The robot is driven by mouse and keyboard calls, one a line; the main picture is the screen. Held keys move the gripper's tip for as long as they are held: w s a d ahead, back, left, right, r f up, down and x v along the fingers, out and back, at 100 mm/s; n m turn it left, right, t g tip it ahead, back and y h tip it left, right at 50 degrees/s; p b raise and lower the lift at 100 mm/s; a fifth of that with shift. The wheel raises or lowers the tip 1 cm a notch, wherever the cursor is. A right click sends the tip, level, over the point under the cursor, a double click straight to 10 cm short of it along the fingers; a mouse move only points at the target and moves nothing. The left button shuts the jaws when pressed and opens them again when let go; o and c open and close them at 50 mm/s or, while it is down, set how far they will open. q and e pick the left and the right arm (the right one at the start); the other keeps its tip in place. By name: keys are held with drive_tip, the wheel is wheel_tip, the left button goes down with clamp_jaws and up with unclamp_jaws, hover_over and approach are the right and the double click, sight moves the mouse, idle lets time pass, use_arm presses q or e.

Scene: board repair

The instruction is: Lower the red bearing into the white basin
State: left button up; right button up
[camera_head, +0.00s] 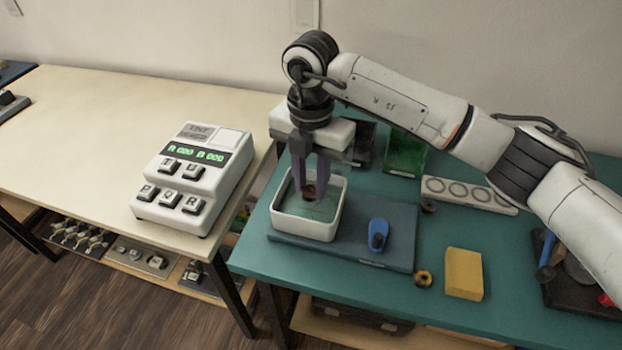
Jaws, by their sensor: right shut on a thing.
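The white basin (278,222) stands on a blue-grey mat (395,238) on the green bench, with a greenish floor inside it. My right gripper (309,188) points straight down over the basin, with its fingertips inside the basin's outline. It is shut on a small dark reddish-brown ring, the red bearing (308,193). The fingers partly hide the bearing. I cannot tell whether the bearing touches the basin floor. My left gripper is not in view.
A blue tool (378,233) lies on the mat right of the basin. A white strip with several rings (468,194) lies behind. A button box (193,180) stands on the left table.

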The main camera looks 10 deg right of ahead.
sight(311, 189)
drive_tip(key=shift+f+b, duration=1.45)
drive_tip(key=shift+f, duration=0.8)
idle(0.7)
drive_tip(key=o, duration=1.1)
